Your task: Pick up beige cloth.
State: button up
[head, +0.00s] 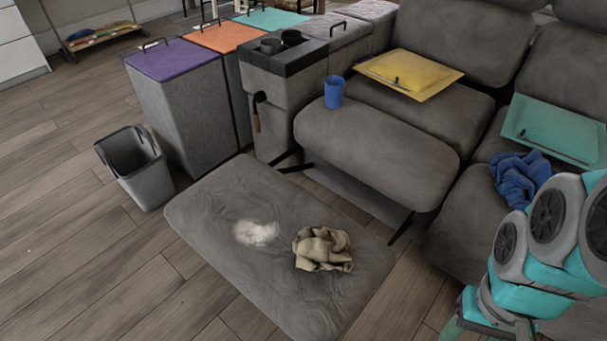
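The beige cloth (322,249) lies crumpled in a loose heap. It rests on the low, flat grey padded surface (215,205) in the middle of the floor. Nothing covers it from above. Part of my arm, in grey and teal, shows at the lower right, apart from the cloth. My gripper itself cannot be made out in this view.
A white fluffy patch (256,232) lies just left of the cloth. A grey bin (137,172) stands at the left. Behind are a grey seat with a blue cup (334,92), a yellow cushion (409,72), and a blue cloth (521,180). Wooden floor is clear at lower left.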

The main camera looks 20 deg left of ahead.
aim_at(316, 249)
jog(key=i+u, duration=0.2)
jog(key=u, duration=1.05)
jog(key=j+z, duration=0.2)
jog(key=z, duration=0.4)
jog(key=k+j+z, duration=0.35)
jog(key=j, duration=0.25)
jog(key=k+j+z, duration=0.35)
jog(key=k+j, duration=0.5)
jog(key=k+z, duration=0.05)
